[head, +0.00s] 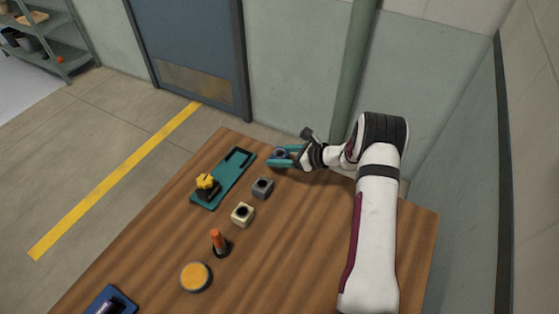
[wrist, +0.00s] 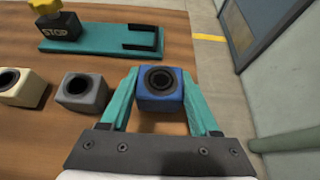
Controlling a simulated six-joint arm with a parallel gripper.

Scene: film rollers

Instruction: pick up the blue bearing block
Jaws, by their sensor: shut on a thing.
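The blue bearing block (wrist: 160,98) is a small cube with a dark round bore on top. In the wrist view it sits between the two teal fingers of my gripper (wrist: 163,100), which is shut on it. In the head view my gripper (head: 284,158) is at the far edge of the table, and the block (head: 280,153) shows between the fingers, partly hidden. I cannot tell whether the block touches the table or is lifted.
A grey block (head: 262,188) and a cream block (head: 242,214) stand nearby. A teal plate (head: 232,176) carries a black STOP box with a yellow knob (head: 206,182). An orange-handled tool (head: 218,241) and an orange-topped disc (head: 196,277) stand nearer. The right tabletop is clear.

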